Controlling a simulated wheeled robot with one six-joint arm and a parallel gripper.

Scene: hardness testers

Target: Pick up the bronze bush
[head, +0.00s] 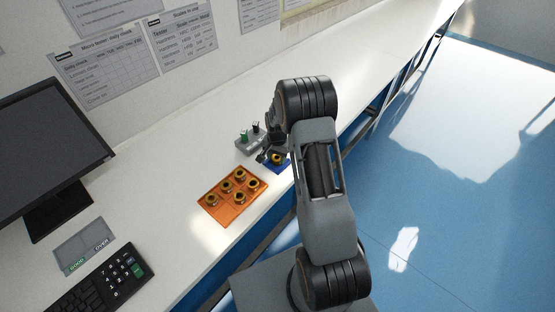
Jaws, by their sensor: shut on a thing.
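A bronze bush (277,159) with a dark centre shows at a small blue mat (284,167), beside my arm. My gripper (267,157) is shut on this bush, partly hidden by my arm and small in the view. I cannot tell whether the bush touches the mat or is lifted off it. Several similar bronze bushes (239,198) sit in the orange tray (224,218) to the lower left of my gripper.
A grey block (246,144) with green and black upright pieces stands just behind my gripper. The white bench (180,150) is clear behind the tray.

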